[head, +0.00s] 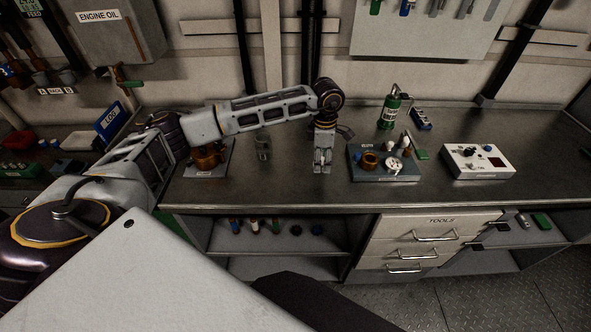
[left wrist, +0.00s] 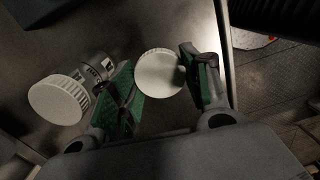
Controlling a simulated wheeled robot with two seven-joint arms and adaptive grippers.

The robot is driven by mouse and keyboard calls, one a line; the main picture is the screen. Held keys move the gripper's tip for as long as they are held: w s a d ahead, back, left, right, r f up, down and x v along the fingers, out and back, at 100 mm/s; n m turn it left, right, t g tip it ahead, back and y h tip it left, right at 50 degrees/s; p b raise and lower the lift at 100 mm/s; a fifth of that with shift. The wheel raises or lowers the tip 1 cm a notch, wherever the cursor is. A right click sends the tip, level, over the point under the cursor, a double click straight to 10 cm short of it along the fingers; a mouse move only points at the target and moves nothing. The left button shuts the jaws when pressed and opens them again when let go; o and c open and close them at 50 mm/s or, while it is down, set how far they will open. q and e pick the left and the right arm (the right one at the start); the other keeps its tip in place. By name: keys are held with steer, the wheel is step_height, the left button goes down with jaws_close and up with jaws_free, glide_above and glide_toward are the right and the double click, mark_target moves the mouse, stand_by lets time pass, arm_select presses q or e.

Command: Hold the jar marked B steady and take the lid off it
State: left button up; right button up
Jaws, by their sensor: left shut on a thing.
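My left gripper (head: 322,168) points down at the bench top. In the left wrist view its green-padded fingers (left wrist: 158,85) are shut on a white-lidded jar (left wrist: 160,73). Its round ribbed lid faces the camera and hides the body, so I cannot read any mark. A second jar (left wrist: 98,66) with a white ribbed lid (left wrist: 58,100) and a label too small to read stands outside the fingers, to the left. In the head view a small greyish jar (head: 263,148) stands on the bench left of the gripper. My right gripper is not in view.
A blue-grey box with a copper coil (head: 383,165) stands just right of the gripper. A white panel box (head: 478,161) and a green bottle (head: 390,111) are further right. A copper-coloured part on a plate (head: 222,168) lies left, close to my arm.

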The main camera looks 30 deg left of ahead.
arm_select(q)
steer(key=n, duration=0.3)
steer(key=shift+a+r, duration=0.2)
steer(key=shift+a, duration=0.1)
steer(key=n, duration=0.2)
steer(key=a+n, duration=0.1)
steer(key=n, duration=0.1)
steer(key=shift+s+r+b, duration=0.15)
steer(key=shift+r+b, duration=0.05)
steer(key=shift+b, duration=0.1)
steer(key=n, duration=0.3)
steer(key=shift+s+a+r+n, duration=0.1)
steer(key=shift+a+r+n, duration=0.05)
steer(key=shift+a+n, duration=0.2)
steer(key=s+a+r+n+b, duration=0.2)
steer(key=a+n, duration=0.4)
steer(key=n, duration=1.2)
steer(key=shift+a, duration=0.2)
steer(key=shift+n, duration=0.25)
steer(key=shift+f, duration=0.15)
